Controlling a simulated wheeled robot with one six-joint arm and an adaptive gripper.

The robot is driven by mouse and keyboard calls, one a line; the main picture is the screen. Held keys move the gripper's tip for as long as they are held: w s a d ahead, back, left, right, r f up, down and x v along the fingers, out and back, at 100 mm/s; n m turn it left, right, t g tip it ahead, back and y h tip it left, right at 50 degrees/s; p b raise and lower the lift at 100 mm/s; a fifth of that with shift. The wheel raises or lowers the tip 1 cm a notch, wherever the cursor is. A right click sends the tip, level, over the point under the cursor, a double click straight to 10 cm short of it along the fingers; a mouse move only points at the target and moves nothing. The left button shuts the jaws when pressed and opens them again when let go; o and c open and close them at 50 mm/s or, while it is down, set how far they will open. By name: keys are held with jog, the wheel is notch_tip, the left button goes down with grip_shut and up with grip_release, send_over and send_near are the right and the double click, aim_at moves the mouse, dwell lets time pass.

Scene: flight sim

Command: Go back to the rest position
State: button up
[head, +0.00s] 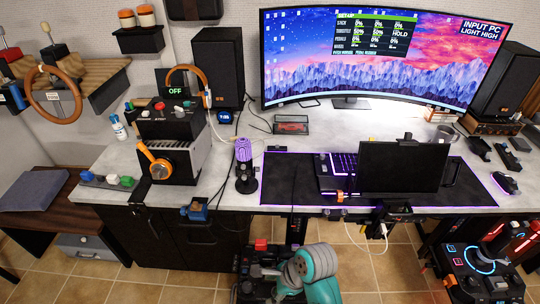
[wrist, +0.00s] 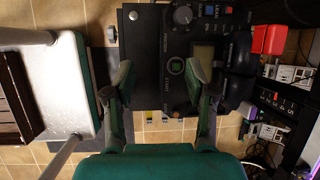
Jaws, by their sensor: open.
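My gripper (wrist: 162,78) is open in the wrist view, with its two dark fingers spread apart and nothing between them. Behind the fingers is a black control box (wrist: 155,40) with a grey knob, a green-lit button and a small display. I cannot tell how far the fingers are from it. In the head view my teal and grey arm is folded low at the bottom centre, beside a black box with a red top (head: 262,245). The fingers cannot be made out there.
A grey desk (head: 330,130) carries a curved monitor (head: 370,55), speakers, a purple microphone (head: 243,150) and a small black screen (head: 403,167). A control console (head: 485,262) stands at the lower right. A wooden bench (head: 45,215) is at the left. Tiled floor shows below the desk.

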jog(key=s+d+f+n+t+h, duration=0.1)
jog(key=s+d+f+n+t, duration=0.25)
jog(key=s+d, duration=0.3)
jog(key=s+d+f+n+t+h, duration=0.1)
jog(key=s+d+f+n+t, duration=0.3)
jog(key=s, duration=0.4)
jog(key=s+d+r+n+t+h, duration=0.1)
jog(key=s+d+r+n+t, duration=0.2)
jog(key=s+r+n, duration=0.2)
jog(key=s+d+r+n+t+h, duration=0.1)
jog(key=s+d+r+n+t, duration=0.2)
jog(key=s+r, duration=0.8)
notch_tip(320, 180, up, 4)
jog(key=shift+s+d+r+n+h, duration=0.25)
jog(key=shift+d+n, duration=0.35)
jog(key=shift+n, duration=0.45)
